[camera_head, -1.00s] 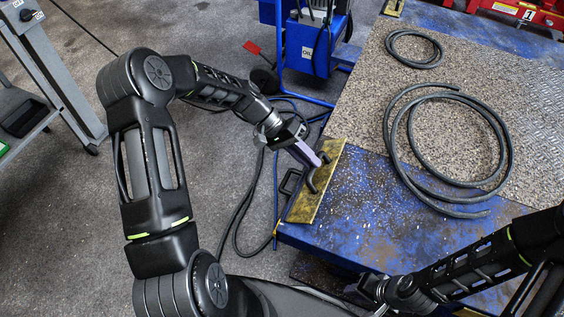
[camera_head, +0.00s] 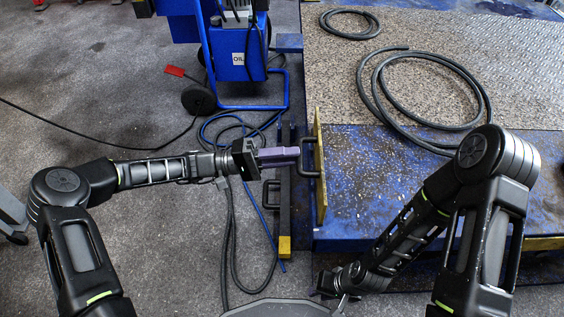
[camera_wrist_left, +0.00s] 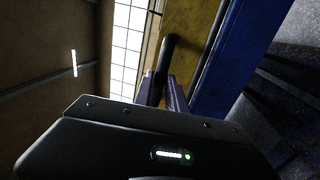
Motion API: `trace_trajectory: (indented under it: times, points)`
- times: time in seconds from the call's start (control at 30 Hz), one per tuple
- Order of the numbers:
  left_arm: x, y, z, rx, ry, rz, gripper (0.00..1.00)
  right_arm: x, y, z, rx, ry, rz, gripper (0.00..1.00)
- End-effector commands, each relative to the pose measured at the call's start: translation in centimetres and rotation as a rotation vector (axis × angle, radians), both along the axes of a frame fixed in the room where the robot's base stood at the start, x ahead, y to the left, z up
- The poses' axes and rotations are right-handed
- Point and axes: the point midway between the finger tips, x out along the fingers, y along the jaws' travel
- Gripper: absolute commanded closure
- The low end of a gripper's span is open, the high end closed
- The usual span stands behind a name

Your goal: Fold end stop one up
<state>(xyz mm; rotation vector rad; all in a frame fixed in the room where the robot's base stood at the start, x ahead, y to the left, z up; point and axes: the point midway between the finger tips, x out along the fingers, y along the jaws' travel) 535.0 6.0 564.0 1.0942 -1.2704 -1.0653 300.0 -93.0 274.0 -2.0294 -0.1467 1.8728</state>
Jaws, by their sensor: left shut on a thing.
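The end stop is a worn yellow plate (camera_head: 320,185) at the left edge of the blue platform, seen nearly edge-on and standing roughly upright. A black handle (camera_head: 304,172) sticks out from its left face. My left gripper (camera_head: 299,153), with purple fingers, is shut on this handle. In the left wrist view, the fingers (camera_wrist_left: 168,92) are around the black handle (camera_wrist_left: 164,58), with the yellow plate (camera_wrist_left: 187,30) behind. My right gripper (camera_head: 338,284) is low in front of the platform, apart from the end stop; its jaws are too small to read.
The blue platform (camera_head: 370,195) carries coiled black hoses (camera_head: 363,78). A dark bar with another black handle (camera_head: 266,193) and a yellow end (camera_head: 285,246) lies left of the plate. A blue oil trolley (camera_head: 236,50) stands behind; cables lie on the floor.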

Motion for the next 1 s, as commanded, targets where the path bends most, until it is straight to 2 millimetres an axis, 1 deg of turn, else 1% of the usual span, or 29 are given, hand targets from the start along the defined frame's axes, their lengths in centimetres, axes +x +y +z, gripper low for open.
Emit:
trace_trajectory:
  times: [0.03,0.2,0.4,0.73,0.77,1.0]
  points:
    - [0.1,0.1,-0.6,-0.03,0.001,0.004,1.0,0.1,0.1,-1.0,0.0,-0.002,-0.001,0.75]
    - [0.1,0.3,-0.8,-0.098,-0.002,0.002,1.0,0.3,0.1,-2.0,-0.001,-0.009,-0.003,0.75]
    - [0.1,0.4,-0.8,-0.129,-0.004,0.002,1.0,0.4,0.2,-2.4,-0.001,-0.011,-0.004,0.75]
    - [0.1,0.4,-0.8,-0.129,-0.004,0.002,1.0,0.4,0.2,-2.3,-0.001,-0.012,-0.003,0.75]
    - [0.1,0.4,-0.8,-0.129,-0.003,0.002,0.83,0.4,0.2,-2.3,-0.001,-0.012,-0.003,0.75]
    - [0.0,0.4,-0.9,-0.128,-0.003,0.0,0.63,0.4,0.2,-2.3,-0.001,-0.011,-0.003,0.75]
